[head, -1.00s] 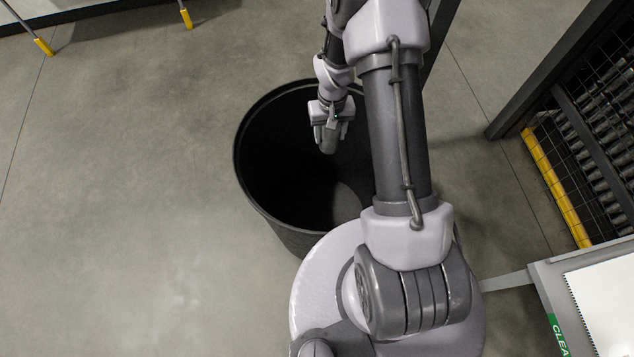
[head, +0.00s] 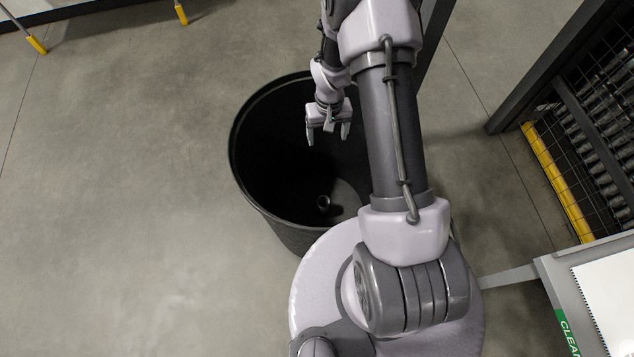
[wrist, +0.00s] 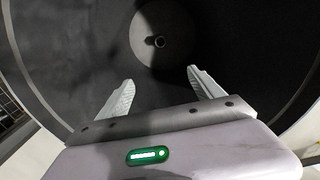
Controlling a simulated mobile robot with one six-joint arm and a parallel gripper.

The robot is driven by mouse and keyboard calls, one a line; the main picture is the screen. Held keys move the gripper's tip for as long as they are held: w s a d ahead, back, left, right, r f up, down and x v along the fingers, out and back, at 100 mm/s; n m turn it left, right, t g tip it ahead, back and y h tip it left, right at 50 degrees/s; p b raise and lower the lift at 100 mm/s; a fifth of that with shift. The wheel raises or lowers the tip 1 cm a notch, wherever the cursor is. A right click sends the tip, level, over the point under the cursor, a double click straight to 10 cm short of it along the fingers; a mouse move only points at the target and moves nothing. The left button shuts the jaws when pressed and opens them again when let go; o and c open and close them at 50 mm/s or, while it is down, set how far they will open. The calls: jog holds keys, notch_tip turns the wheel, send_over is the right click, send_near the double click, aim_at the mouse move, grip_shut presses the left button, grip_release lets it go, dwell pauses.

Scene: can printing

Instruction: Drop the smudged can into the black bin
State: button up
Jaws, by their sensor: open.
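The black bin (head: 262,192) stands on the floor, partly hidden behind my arm in the head view. The can (head: 323,202) is inside the bin, small and dark, at or near the lit patch of the bottom. It also shows in the wrist view as a small ring-ended shape (wrist: 159,42), apart from my fingers. Any smudge on it is too small to tell. My gripper (head: 328,138) is over the bin's opening, with its fingers spread and nothing between them. In the wrist view my open gripper (wrist: 160,85) points down into the bin (wrist: 72,75).
A grey table with a white sheet (head: 606,300) and a green label stands at the lower right. A dark frame with a mesh panel and rollers (head: 590,130) is at the right, edged in yellow. The floor (head: 110,180) to the left is clear.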

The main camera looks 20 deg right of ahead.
notch_tip(320, 180, up, 17)
jog(key=p, duration=0.6)
jog(key=shift+r, duration=0.2)
